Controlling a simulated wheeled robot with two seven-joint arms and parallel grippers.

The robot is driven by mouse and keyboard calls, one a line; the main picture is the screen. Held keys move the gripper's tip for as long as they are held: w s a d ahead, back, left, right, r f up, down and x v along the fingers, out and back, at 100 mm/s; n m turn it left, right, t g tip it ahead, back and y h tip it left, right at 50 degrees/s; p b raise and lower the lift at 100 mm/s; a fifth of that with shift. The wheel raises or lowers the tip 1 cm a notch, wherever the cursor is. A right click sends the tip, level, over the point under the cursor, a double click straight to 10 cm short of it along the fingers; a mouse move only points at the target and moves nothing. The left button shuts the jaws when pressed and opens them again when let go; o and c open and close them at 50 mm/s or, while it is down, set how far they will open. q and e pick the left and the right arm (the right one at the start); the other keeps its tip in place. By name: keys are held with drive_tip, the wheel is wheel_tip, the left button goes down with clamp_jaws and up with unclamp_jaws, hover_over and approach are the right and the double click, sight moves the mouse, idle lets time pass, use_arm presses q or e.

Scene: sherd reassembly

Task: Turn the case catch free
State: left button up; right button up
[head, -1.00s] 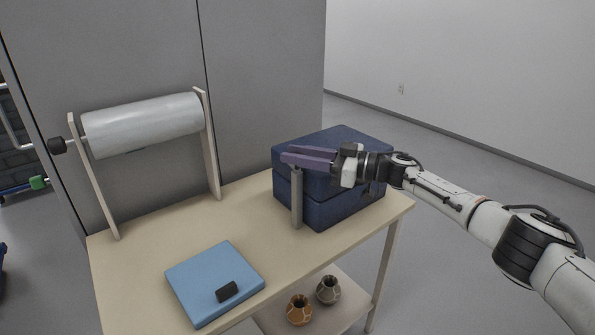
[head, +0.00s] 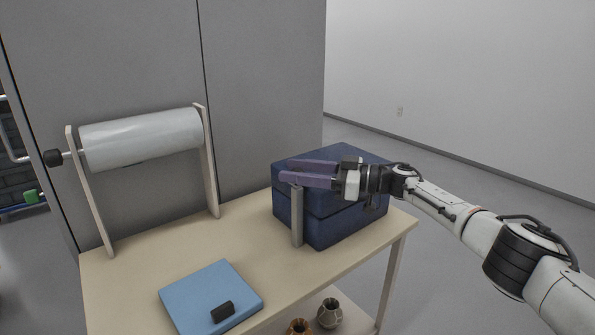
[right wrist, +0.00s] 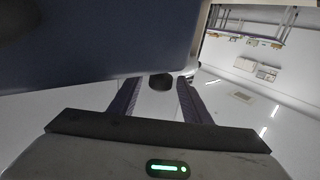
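The dark blue case (head: 340,222) stands closed at the right end of the table. A grey upright bar (head: 297,220), which looks like the catch, runs up its front face near the left corner. My right gripper (head: 287,172) is level in front of the case, its purple fingers apart at the bar's top end. I cannot tell whether they touch it. In the right wrist view, the open gripper (right wrist: 158,82) has a dark rounded thing (right wrist: 160,82) between its tips, which I cannot identify. The case (right wrist: 95,40) fills the upper left there. My left gripper is out of view.
A blue pad (head: 205,290) with a small black block (head: 222,312) lies at the table's front. A roll on a wooden stand (head: 140,138) stands at the back left. Two patterned pots sit on the lower shelf. The tabletop (head: 185,240) between them is clear.

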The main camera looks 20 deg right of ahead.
drive_tip(key=shift+d, duration=0.1)
drive_tip(key=shift+s+d+r, duration=0.1)
drive_tip(key=shift+s+d, duration=0.1)
drive_tip(key=shift+d, duration=0.1)
drive_tip(key=v, duration=0.9)
drive_tip(key=shift+d+p, duration=0.2)
drive_tip(key=shift+p, duration=0.15)
drive_tip(key=shift+s, duration=0.1)
